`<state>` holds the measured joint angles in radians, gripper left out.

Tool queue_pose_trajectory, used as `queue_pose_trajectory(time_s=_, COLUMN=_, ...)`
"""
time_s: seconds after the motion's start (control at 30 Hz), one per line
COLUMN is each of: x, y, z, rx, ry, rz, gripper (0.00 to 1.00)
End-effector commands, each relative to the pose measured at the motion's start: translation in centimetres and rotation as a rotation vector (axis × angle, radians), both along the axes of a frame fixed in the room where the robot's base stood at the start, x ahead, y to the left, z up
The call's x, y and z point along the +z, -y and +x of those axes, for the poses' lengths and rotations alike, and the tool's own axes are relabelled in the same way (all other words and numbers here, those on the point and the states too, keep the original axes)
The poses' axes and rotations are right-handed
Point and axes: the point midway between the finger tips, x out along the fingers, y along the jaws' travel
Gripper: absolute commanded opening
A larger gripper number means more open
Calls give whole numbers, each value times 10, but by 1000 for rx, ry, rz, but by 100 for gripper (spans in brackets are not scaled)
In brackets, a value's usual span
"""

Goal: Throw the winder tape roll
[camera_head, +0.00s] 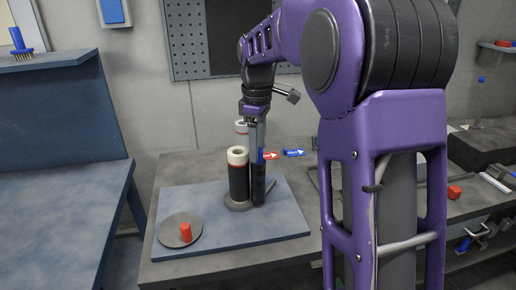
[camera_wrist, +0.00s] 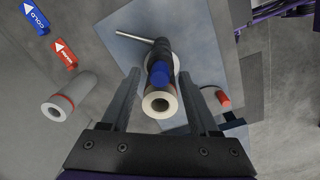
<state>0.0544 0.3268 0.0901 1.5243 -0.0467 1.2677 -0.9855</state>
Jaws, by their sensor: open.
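The winder tape roll (camera_head: 238,180), a dark upright cylinder with a pale ring-shaped top, stands on a round grey base on the blue mat. Its pale end ring (camera_wrist: 148,104) shows between my fingers in the wrist view. A dark post with a blue top (camera_head: 261,157) stands right beside it, and the blue top (camera_wrist: 160,74) also lies between the fingers in the wrist view. My gripper (camera_wrist: 159,76) is open, with one finger on each side of them. In the head view my gripper (camera_head: 256,138) points down at the roll and post. I cannot tell whether the fingers touch either.
A pale roll with a red band (camera_wrist: 70,96) stands behind. A red arrow tag (camera_head: 271,155) and a blue arrow tag (camera_head: 293,152) are near the wall. A grey disc (camera_head: 170,236) with a red cylinder (camera_head: 186,232) is at front left. The mat's (camera_head: 270,226) front is clear.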

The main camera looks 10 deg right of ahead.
Motion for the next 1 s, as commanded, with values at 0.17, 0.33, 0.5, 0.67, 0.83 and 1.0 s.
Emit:
queue_pose_trajectory(time_s=0.17, x=-3, y=0, z=0, rx=0, ry=0, rz=0, gripper=61)
queue_pose_trajectory(time_s=0.33, x=-2, y=0, z=0, rx=0, ry=0, rz=0, gripper=54)
queue_pose_trajectory(time_s=0.5, x=-2, y=0, z=0, rx=0, ry=0, rz=0, gripper=23)
queue_pose_trajectory(time_s=0.67, x=-2, y=0, z=0, rx=0, ry=0, rz=0, gripper=0)
queue_pose_trajectory(time_s=0.83, x=-2, y=0, z=0, rx=0, ry=0, rz=0, gripper=0)
queue_pose_trajectory(time_s=1.0, x=-2, y=0, z=0, rx=0, ry=0, rz=0, gripper=0)
